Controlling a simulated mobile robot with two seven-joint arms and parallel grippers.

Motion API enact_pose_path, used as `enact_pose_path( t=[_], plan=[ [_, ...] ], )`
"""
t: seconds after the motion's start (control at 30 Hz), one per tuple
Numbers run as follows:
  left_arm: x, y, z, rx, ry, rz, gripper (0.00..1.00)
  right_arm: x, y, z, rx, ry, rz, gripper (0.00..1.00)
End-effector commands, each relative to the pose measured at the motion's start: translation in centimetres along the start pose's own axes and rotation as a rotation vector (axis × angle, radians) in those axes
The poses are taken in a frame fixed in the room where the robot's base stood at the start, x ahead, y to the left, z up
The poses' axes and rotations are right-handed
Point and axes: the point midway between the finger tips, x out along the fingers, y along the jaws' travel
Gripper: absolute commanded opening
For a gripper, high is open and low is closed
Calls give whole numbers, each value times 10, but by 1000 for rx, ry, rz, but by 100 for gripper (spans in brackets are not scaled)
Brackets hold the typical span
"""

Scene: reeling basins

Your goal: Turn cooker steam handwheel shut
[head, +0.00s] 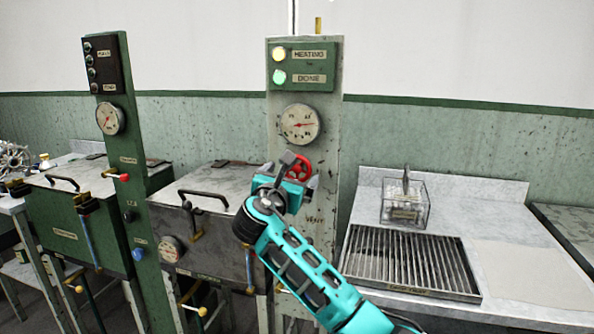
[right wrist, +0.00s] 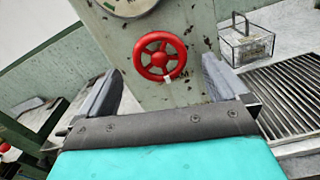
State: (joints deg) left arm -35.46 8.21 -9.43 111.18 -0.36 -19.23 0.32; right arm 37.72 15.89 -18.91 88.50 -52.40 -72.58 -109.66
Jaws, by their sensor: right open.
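The red handwheel (head: 299,168) is on the grey panel post (head: 334,140), below a round gauge (head: 300,125). My right gripper (head: 287,172) is in front of it and hides part of the wheel in the head view. In the right wrist view the whole red handwheel (right wrist: 160,57) shows beyond and between the two fingers of my right gripper (right wrist: 160,90). The fingers are wide apart and empty, and I see no contact with the wheel. My left gripper is not in view.
Heating and done lamps (head: 279,77) glow at the top of the post. A metal-lidded cooker box (head: 205,205) stands left of it, and a green box (head: 70,215) beyond. Right is a counter with a drain grate (head: 410,262) and a wire-framed clear box (head: 404,203).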

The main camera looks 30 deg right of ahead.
Motion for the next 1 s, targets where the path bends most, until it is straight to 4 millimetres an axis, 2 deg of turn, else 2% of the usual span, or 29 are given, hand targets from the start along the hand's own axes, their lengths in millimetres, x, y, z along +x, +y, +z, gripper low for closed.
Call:
enact_pose_path(
  t=[0.1, 0.3, 0.7, 1.0],
  plan=[
    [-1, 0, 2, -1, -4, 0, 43, 24, -1, 0, -1, 0, -3, 100],
    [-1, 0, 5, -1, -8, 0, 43, 45, 0, 0, 1, 0, -1, 100],
    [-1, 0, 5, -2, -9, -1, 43, 51, 0, 0, 1, 1, 1, 99],
    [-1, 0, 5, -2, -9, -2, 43, 50, 0, 0, 1, 1, 1, 70]
  ],
)
